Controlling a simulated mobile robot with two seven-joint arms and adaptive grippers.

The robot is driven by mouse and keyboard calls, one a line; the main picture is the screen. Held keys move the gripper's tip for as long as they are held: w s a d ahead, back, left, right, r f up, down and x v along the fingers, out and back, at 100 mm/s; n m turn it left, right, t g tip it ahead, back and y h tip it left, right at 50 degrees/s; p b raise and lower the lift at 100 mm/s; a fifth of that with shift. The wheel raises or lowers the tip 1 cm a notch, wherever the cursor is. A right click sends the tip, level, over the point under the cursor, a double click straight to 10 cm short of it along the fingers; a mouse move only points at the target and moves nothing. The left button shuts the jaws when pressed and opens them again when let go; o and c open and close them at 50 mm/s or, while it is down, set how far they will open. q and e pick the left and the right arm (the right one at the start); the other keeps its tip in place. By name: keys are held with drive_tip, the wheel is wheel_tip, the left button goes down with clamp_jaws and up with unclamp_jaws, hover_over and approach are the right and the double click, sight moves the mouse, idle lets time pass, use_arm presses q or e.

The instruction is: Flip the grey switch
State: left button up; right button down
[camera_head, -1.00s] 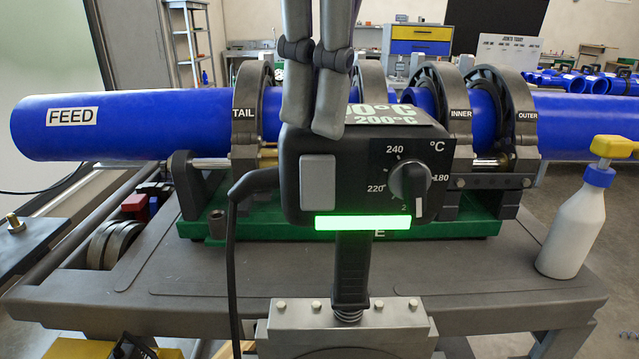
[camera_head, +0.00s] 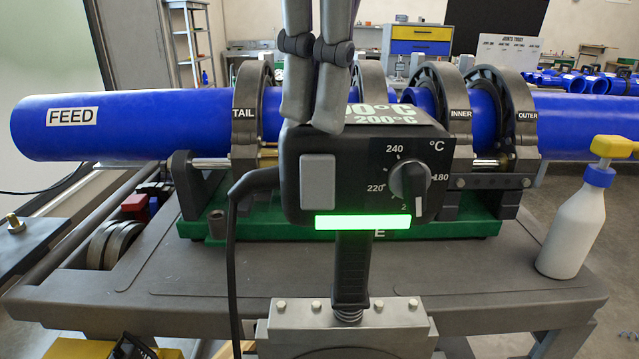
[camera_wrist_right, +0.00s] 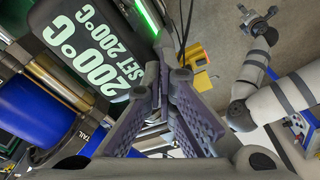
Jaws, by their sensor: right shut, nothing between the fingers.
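The grey switch (camera_head: 318,182) is a flat rectangular rocker on the left of the black heater control box (camera_head: 350,205). A dial (camera_head: 410,181) is to its right, and a lit green bar (camera_head: 362,222) runs below. My right gripper (camera_head: 312,126) comes down from above with its fingers shut and empty. Its tips are above the switch, in front of the box's top edge, apart from the switch in the picture. In the right wrist view the fingers (camera_wrist_right: 163,80) are beside the box's top (camera_wrist_right: 88,45); the switch is hidden there. My left gripper (camera_wrist_right: 258,20) shows small, with spread fingers.
Blue pipes (camera_head: 130,125) lie in clamps (camera_head: 250,115) behind the box. A black cable (camera_head: 233,250) hangs from the box's left side. A white bottle with a yellow top (camera_head: 572,225) stands on the right of the cart (camera_head: 480,275).

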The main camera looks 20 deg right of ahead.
sight(320, 155)
wheel_tip(320, 155, up, 6)
drive_tip(key=shift+r, duration=0.15)
idle(0.4)
